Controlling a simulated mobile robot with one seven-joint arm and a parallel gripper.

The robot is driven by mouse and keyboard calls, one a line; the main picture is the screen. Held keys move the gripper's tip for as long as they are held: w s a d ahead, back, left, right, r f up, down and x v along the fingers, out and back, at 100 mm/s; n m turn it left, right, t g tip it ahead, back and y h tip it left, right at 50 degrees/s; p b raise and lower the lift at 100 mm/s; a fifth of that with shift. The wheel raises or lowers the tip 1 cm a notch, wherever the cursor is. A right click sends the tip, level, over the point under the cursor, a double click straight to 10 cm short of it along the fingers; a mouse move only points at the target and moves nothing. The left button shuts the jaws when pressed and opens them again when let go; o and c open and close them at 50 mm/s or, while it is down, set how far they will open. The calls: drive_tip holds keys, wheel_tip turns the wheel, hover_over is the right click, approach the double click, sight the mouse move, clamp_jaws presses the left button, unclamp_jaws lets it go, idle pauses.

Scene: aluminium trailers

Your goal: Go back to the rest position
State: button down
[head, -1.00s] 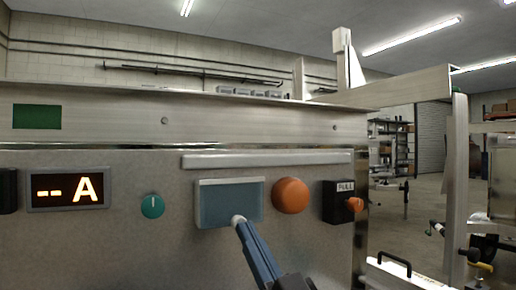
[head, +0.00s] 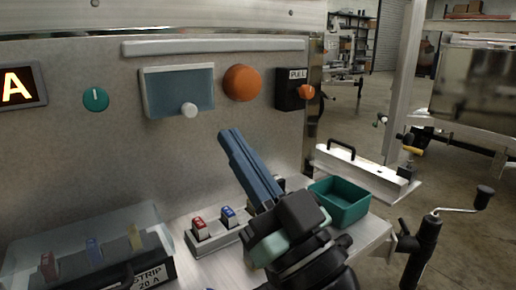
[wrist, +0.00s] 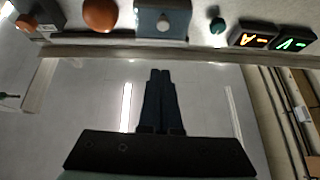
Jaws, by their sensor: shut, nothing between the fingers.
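My gripper (head: 229,135) is in front of the grey panel in the head view, its blue fingers shut together and pointing up and to the left. It is empty. It stands below the blue-grey flap (head: 178,92) with a white knob (head: 189,110) and the orange round button (head: 242,83), apart from both in the picture. In the wrist view the shut fingers (wrist: 160,73) point toward the panel, with the flap's white knob (wrist: 163,25) beyond their tips.
A shelf below the panel holds a red and a blue switch (head: 228,213), a clear-covered strip box (head: 100,250) and a green tray (head: 343,200). A teal dial (head: 96,98) and a black box with an orange knob (head: 291,90) sit on the panel. A crank (head: 455,205) stands at right.

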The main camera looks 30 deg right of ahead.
drive_tip(key=s+a+r+t+h+p, duration=0.1)
drive_tip(key=s+a+r+p, duration=0.1)
drive_tip(key=a+r+p, duration=0.5)
drive_tip(key=s+a+r+t, duration=0.1)
drive_tip(key=a+r, duration=0.4)
drive_tip(key=r, duration=0.6)
drive_tip(key=s+a+r+t+h+p, duration=0.1)
drive_tip(key=s+a+r+p, duration=0.1)
drive_tip(key=a+r+p, duration=0.5)
wheel_tip(320, 180, up, 38)
drive_tip(key=d+p, duration=0.1)
drive_tip(key=p, duration=3.2)
drive_tip(key=shift+w+d+f+m+p, duration=0.2)
drive_tip(key=shift+w+f+m+p, duration=0.1)
drive_tip(key=shift+w+m, duration=0.1)
